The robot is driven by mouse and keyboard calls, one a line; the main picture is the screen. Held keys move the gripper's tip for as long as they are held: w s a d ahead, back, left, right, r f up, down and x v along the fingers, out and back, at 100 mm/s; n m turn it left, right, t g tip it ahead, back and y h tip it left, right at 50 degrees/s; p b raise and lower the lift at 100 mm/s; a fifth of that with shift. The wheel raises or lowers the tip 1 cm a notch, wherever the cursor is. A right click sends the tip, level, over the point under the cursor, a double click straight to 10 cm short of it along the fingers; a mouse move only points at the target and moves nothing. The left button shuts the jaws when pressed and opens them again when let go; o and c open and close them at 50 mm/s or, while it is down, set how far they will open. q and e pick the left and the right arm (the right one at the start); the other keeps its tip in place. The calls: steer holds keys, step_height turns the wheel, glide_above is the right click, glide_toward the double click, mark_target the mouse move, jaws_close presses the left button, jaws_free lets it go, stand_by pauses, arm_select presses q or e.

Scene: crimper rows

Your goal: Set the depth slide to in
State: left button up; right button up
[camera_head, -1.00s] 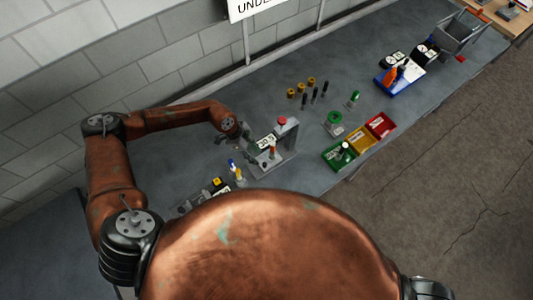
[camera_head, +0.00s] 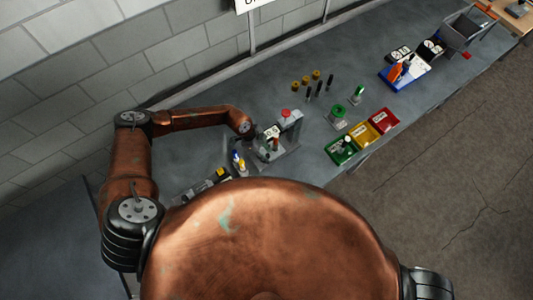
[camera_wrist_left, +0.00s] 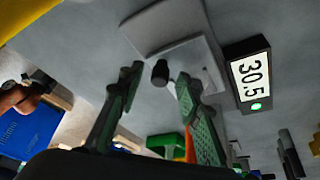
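The grey crimper (camera_head: 291,133) stands on the bench in the head view, with a red button on top and a white display (camera_head: 271,131). My left gripper (camera_head: 257,150) is beside its left side, small and partly hidden among its parts. In the left wrist view my left gripper (camera_wrist_left: 159,88) has its two dark green fingers apart. A short black knob (camera_wrist_left: 160,72) on a grey block (camera_wrist_left: 180,48) shows between the fingertips; I cannot tell whether they touch it, or whether it is the depth slide. My right gripper is out of view.
Green (camera_head: 341,151), yellow (camera_head: 362,134) and red (camera_head: 384,120) bins stand right of the crimper. Pens or small tools (camera_head: 238,163) stand close to its left. Several brass and black pieces and a blue tray (camera_head: 392,82) are farther along the bench.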

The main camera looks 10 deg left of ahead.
arm_select(q)
steer(key=c, duration=0.8)
jaws_close()
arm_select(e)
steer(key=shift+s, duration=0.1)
